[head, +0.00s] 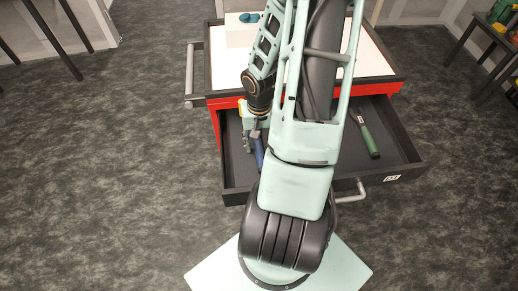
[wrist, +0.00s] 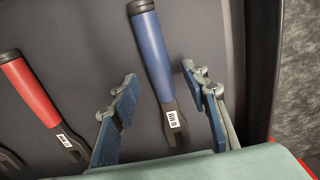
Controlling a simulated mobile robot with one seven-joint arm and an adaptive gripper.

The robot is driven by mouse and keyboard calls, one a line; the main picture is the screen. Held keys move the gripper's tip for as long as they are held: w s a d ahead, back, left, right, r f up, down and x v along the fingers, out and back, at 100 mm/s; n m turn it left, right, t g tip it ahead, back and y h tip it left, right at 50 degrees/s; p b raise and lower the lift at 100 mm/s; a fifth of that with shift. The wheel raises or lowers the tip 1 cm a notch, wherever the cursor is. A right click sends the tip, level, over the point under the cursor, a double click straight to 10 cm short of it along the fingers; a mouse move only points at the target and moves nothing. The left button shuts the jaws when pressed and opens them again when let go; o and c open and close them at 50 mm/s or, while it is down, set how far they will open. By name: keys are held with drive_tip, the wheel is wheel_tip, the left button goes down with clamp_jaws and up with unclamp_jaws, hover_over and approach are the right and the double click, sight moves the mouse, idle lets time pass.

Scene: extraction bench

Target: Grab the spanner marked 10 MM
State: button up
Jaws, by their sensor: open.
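A spanner with a blue handle and dark metal end (wrist: 152,55) lies in the drawer in the wrist view. Its white label is small and turned; I cannot read it surely. My gripper (wrist: 160,75) is open, with one blue finger on each side of this spanner, apart from it. A red-handled spanner (wrist: 30,92) with a white label too small to read lies to the left, outside the fingers. In the head view, the blue handle (head: 259,153) shows beside my gripper (head: 257,131), and a green-handled tool (head: 366,136) lies at the drawer's right.
The open dark drawer (head: 405,150) juts from a red cabinet (head: 222,101) with a white top. The drawer wall (wrist: 265,60) runs close to the right finger in the wrist view. A pale box (head: 240,38) stands on the cabinet top. My arm hides the drawer's middle.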

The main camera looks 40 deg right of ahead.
drive_tip(key=shift+f, duration=0.65)
clamp_jaws()
drive_tip(key=shift+r, duration=0.1)
